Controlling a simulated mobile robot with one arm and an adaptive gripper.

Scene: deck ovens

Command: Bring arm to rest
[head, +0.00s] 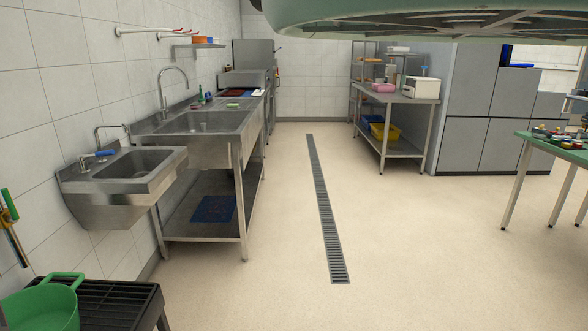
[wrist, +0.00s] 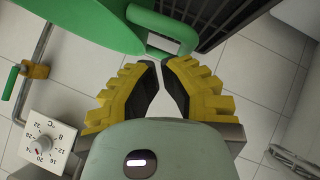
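My gripper (wrist: 160,66) shows in the wrist view, with two yellow stepped fingers and dark pads. Its fingertips come nearly together, with a narrow gap and nothing held between them. A green bucket (wrist: 85,18) with a loop handle lies beyond the fingertips, beside a dark slatted rack. I cannot tell the distance from the fingertips to the handle. The bucket also shows in the head view (head: 42,308) at the lower left. My gripper is not in the head view.
A hand basin (head: 125,185) and a steel sink table (head: 205,135) line the left wall. A black slatted rack (head: 100,295) stands at lower left. A green-topped table (head: 555,145) is at right. The floor along the drain grate (head: 325,215) is clear.

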